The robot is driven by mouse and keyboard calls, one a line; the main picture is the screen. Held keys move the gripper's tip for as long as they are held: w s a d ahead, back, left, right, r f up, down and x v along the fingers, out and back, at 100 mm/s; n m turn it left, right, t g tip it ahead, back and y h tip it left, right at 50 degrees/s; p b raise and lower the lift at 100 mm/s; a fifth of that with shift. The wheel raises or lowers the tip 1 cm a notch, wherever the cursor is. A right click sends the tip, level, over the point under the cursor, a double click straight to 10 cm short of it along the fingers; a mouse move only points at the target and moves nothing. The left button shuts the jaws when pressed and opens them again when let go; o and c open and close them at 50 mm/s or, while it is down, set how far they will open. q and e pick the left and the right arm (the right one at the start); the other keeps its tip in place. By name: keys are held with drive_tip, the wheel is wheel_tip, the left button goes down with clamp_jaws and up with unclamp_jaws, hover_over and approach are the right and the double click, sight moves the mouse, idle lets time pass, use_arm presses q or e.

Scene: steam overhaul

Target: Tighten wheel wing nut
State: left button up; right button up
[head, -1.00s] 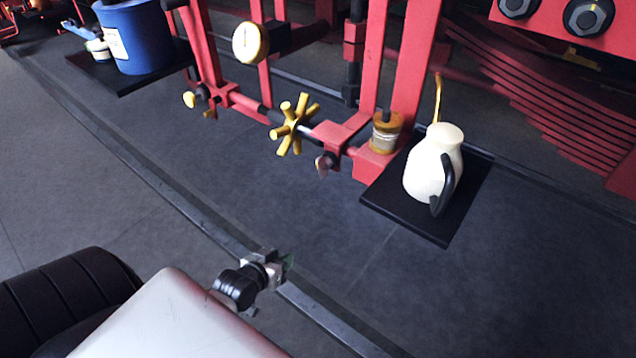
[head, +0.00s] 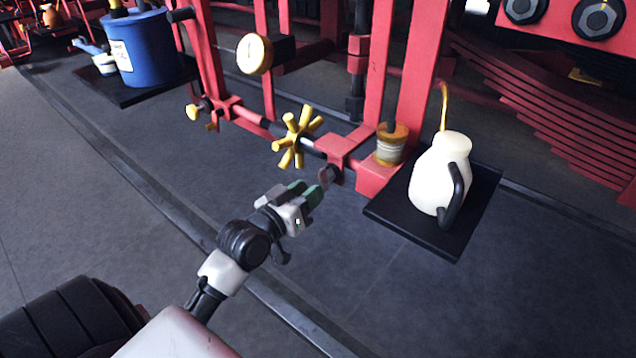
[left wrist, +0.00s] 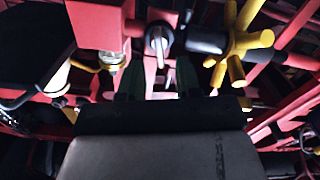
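A grey wing nut (head: 330,176) sits on the red clamp block just right of the yellow spoked handwheel (head: 297,137). In the left wrist view the wing nut (left wrist: 159,42) shows as a pale upright piece, with the handwheel (left wrist: 238,43) to its right. My left gripper (head: 312,191) has its green fingertips close to the wing nut in the head view. In the left wrist view its two dark fingers (left wrist: 158,82) are apart, with the nut ahead between their lines. I cannot tell whether they touch it. My right gripper is not in view.
A second, yellow wing nut (head: 194,111) is further left on the red frame. A cream oil can (head: 440,180) stands on a black mat (head: 402,226) at right. A blue tank (head: 146,50) stands at back left. A gauge (head: 254,54) hangs above.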

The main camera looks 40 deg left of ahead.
sight(326, 178)
use_arm(q)
drive_tip(key=w, duration=0.3)
drive_tip(key=shift+w+d, duration=0.15)
drive_tip(key=shift+w, duration=0.2)
clamp_jaws()
